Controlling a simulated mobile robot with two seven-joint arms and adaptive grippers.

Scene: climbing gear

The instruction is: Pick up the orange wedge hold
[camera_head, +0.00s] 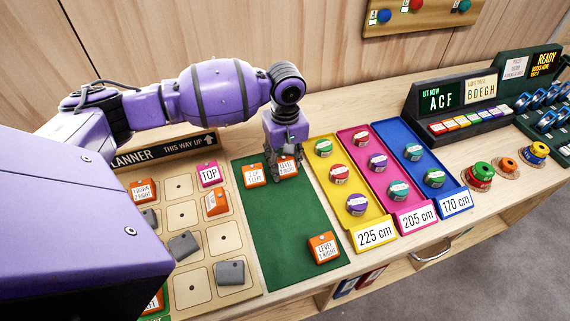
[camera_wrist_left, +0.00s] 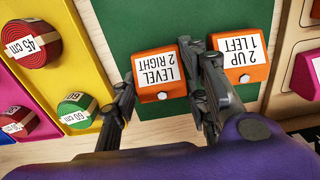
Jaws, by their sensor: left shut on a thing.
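Several orange wedge holds with white labels are in the head view. One labelled "LEVEL 2 RIGHT" (camera_head: 287,170) is at the far end of the green mat (camera_head: 275,222), directly under my left gripper (camera_head: 283,163). In the left wrist view, this wedge (camera_wrist_left: 158,72) is between the two fingers of the left gripper (camera_wrist_left: 165,98), which is shut on it. It looks at or close to the mat; any gap is unclear. A second wedge, "2 UP 1 LEFT" (camera_head: 254,176), sits close beside it. A third, "LEVEL 3 RIGHT" (camera_head: 323,248), lies at the mat's near end. My right gripper is out of view.
The planner board (camera_head: 206,292) on the left carries orange, grey and pink wedges. Yellow (camera_head: 362,218), pink (camera_head: 401,202) and blue (camera_head: 439,190) trays with rolled tape stand right of the mat. A display box (camera_head: 456,101) is behind. The mat's middle is clear.

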